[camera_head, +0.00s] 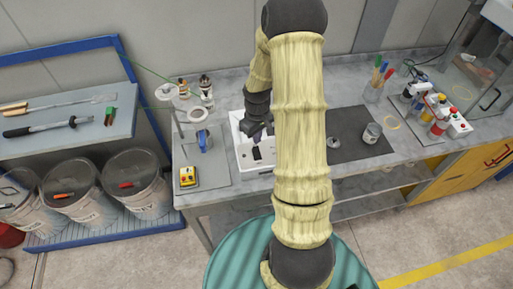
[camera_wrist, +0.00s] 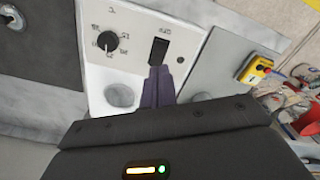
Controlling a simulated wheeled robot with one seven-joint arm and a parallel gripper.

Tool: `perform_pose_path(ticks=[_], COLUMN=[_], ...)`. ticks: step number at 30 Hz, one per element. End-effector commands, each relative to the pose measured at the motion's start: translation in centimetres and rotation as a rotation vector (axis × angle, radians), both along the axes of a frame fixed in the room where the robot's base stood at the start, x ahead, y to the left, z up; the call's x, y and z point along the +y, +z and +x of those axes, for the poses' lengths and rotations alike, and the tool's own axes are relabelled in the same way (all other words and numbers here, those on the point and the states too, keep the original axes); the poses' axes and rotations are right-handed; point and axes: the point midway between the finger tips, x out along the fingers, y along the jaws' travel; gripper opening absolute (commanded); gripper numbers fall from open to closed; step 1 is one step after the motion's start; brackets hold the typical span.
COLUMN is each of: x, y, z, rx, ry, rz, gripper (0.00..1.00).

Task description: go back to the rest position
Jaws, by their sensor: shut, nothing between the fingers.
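My gripper (camera_head: 256,138) is at the far end of my raised arm, above the white machine housing (camera_head: 242,160) on the grey bench. In the wrist view its dark purple fingers (camera_wrist: 157,72) are together and empty. Their tips point at the black rocker switch (camera_wrist: 159,50) on the white panel (camera_wrist: 128,22). They overlap the switch's lower edge in the picture, and I cannot tell whether they touch it.
A stand (camera_head: 193,117) and a yellow control box (camera_head: 187,177) are left of the machine. A dark mat (camera_head: 350,150) with a metal can (camera_head: 372,133) lies to the right. Several bottles (camera_head: 437,118) stand farther right. A shelf with tools (camera_head: 75,110) is at the left.

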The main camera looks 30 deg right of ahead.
Motion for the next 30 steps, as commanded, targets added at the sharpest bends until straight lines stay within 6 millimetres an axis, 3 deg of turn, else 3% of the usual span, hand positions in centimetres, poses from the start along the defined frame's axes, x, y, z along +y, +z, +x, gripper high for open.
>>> perform_pose_path(ticks=[18,23,30], x=[0.3,2.3,6.8], y=[0.2,1.7,5.2], z=[-0.1,-0.8,-3.9], rx=[-0.004,-0.027,-0.096], ry=[-0.001,-0.016,-0.086], rz=[-0.002,-0.017,-0.034], gripper=[0.00,0.00,0.00])
